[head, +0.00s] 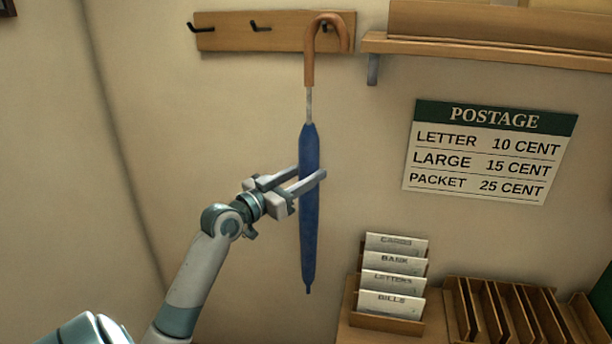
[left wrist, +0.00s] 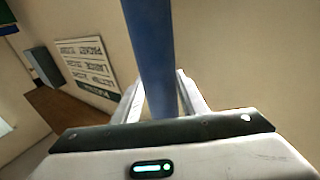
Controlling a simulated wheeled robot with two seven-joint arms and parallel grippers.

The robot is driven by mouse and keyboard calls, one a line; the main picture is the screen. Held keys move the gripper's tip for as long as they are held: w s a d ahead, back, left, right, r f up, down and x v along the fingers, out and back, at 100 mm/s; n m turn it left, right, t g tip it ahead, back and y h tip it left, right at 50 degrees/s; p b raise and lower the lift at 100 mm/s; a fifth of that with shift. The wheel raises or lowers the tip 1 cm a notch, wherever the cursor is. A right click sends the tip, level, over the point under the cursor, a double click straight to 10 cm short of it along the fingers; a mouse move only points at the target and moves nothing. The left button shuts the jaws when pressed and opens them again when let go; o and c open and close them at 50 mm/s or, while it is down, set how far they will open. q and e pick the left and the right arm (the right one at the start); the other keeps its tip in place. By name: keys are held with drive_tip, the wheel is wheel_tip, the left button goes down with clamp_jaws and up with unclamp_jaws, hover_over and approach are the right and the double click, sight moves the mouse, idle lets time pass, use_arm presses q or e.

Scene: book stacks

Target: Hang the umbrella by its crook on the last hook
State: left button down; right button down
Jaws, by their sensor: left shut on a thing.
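The umbrella (head: 309,220) is rolled, blue, with a tan crook handle, and hangs upright with the crook at the top. My left gripper (head: 306,181) is shut on its blue body, which also shows between the fingers in the left wrist view (left wrist: 153,60). The wooden hook rail (head: 230,32) on the wall carries dark hooks. The last hook (head: 325,27) on the right shows inside the bend of the crook. I cannot tell whether the crook touches the hook or is in front of it. My right gripper is not in view.
A wooden shelf (head: 480,44) with a grey bracket (head: 373,70) is right of the rail. A postage sign (head: 489,152) is on the wall. Below are a card holder (head: 386,322) and a slotted wooden rack (head: 520,310).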

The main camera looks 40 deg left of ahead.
use_arm(q)
drive_tip(key=shift+f, duration=0.15)
idle(0.7)
drive_tip(key=c, duration=1)
unclamp_jaws()
drive_tip(key=shift+f, duration=0.1)
